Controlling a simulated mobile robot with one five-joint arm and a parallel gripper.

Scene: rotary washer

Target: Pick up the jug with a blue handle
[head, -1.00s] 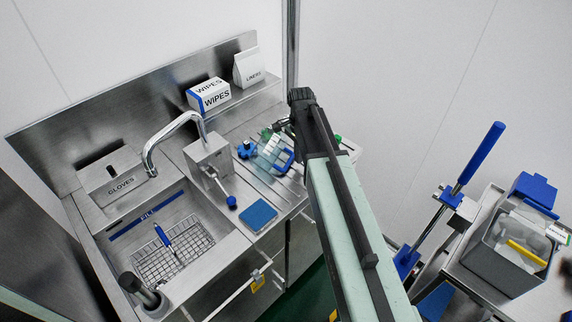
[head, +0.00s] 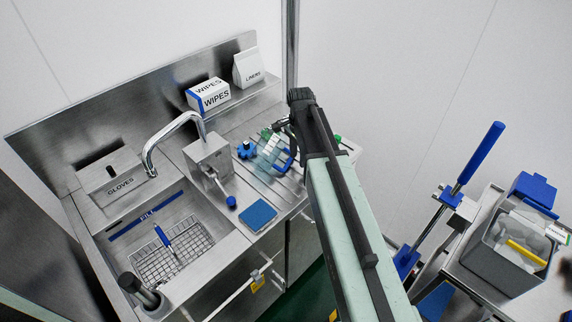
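The clear jug (head: 266,160) stands on the ribbed metal drainboard right of the tap, partly hidden behind my gripper and arm. Its blue handle (head: 284,166) faces right, toward my arm. My gripper (head: 284,132) is a small dark shape at the far end of my arm, right at the jug's upper right side. It overlaps the jug and handle in the picture. I cannot tell whether its fingers touch the handle or how far apart they are.
A blue knob-like item (head: 246,150) stands just left of the jug. The tap block (head: 210,160), the blue sponge (head: 258,215) and the sink basket (head: 172,258) lie to the left. The wipes box (head: 209,95) is behind. A grey bin (head: 508,258) stands far right.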

